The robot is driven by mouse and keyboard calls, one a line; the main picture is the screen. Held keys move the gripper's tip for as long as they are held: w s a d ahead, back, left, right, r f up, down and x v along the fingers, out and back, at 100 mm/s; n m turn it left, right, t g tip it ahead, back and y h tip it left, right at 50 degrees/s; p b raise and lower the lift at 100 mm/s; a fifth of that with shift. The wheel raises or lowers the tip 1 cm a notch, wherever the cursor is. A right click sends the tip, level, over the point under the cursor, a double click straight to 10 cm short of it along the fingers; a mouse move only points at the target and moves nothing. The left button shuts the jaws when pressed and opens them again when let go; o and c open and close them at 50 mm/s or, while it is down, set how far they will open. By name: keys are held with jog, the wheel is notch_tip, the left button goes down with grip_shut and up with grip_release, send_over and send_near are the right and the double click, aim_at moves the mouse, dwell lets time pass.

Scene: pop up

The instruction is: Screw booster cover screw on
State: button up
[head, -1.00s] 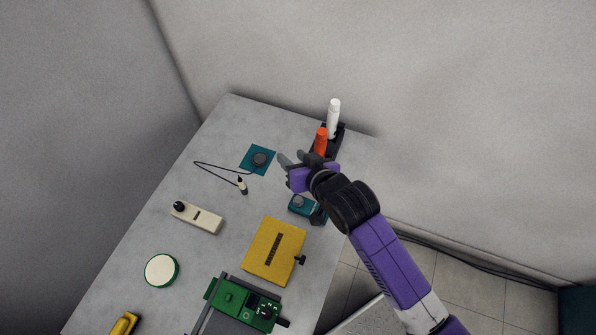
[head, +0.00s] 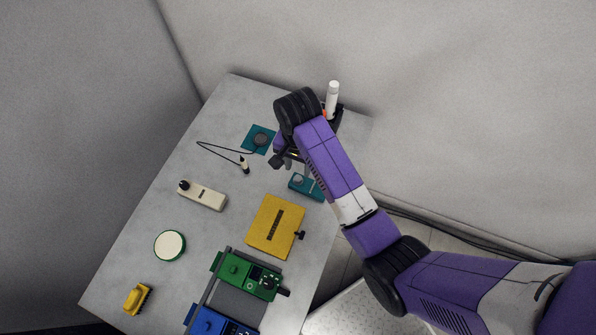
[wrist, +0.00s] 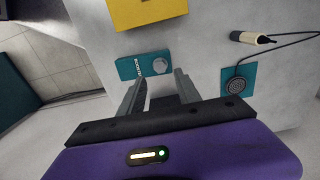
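The booster is a small teal box (head: 309,190) near the table's right edge in the head view, partly beside my forearm. It also shows in the wrist view (wrist: 126,69), with white lettering. A round grey screw or knob (wrist: 159,66) sits at one end of its top; it is also visible in the head view (head: 298,179). I cannot tell whether it is tight. My gripper (wrist: 160,84) is open and empty in the wrist view, its two fingers apart and pointing toward the booster without visible contact. In the head view my gripper (head: 283,160) is partly hidden by my wrist.
A yellow box (head: 258,236) lies close to the booster. A teal pad (head: 250,134) with a corded probe (head: 244,165) is at the back. A white bottle (head: 332,98) stands behind my wrist. A beige device (head: 207,196) and green device (head: 238,285) are farther off.

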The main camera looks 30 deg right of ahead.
aim_at(298, 178)
notch_tip(298, 178, down, 7)
jog(key=shift+r+b, duration=0.1)
jog(key=shift+b, duration=0.95)
jog(key=shift+c, duration=0.4)
jog(key=shift+r, duration=0.15)
grip_shut()
jog(key=m, duration=2.4)
jog(key=shift+m, duration=0.3)
jog(key=shift+o, duration=0.2)
grip_release()
